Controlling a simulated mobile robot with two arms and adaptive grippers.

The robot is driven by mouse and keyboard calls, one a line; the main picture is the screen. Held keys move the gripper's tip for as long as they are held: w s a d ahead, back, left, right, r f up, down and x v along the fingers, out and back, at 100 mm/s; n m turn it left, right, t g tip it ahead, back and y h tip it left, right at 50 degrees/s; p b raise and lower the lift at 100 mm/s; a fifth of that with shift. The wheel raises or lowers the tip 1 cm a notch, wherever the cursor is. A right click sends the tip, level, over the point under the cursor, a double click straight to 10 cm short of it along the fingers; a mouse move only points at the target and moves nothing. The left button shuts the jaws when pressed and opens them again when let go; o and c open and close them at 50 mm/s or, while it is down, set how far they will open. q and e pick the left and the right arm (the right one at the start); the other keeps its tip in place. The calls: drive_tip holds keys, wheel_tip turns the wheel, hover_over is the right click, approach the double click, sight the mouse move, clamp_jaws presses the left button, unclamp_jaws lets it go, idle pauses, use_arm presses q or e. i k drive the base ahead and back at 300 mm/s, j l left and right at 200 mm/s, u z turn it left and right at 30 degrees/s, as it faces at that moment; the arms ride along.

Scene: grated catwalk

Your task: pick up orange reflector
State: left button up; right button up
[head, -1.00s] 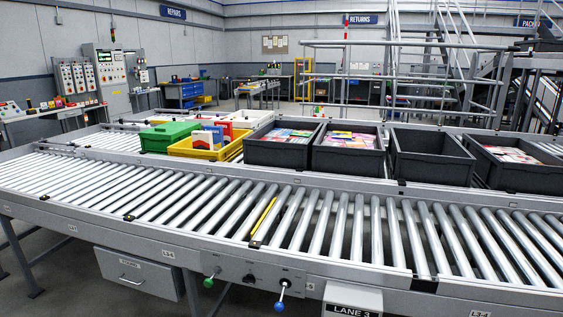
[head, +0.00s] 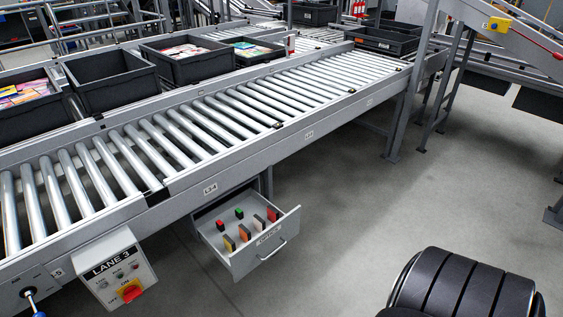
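An open grey drawer (head: 222,262) hangs under the roller conveyor. Several small upright pieces stand in it. One is an orange piece (head: 245,233), which looks like the orange reflector, between a yellow piece (head: 229,243) and a pale peach piece (head: 259,223). A red piece (head: 272,214) stands at the right end of that row. A second red piece (head: 220,225) and a green piece (head: 239,213) stand farther back. Neither of my grippers is in view.
The roller conveyor (head: 225,115) runs above the drawer, with dark totes (head: 186,64) behind it. A Lane 3 control box (head: 115,268) with a red switch hangs left of the drawer. Grey floor (head: 350,220) is clear to the right. A dark rounded body fills the bottom right corner.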

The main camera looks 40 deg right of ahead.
sight(245, 235)
drive_tip(key=z, duration=1.1)
drive_tip(key=i+l+z, duration=0.1)
drive_tip(key=i+l, duration=0.45)
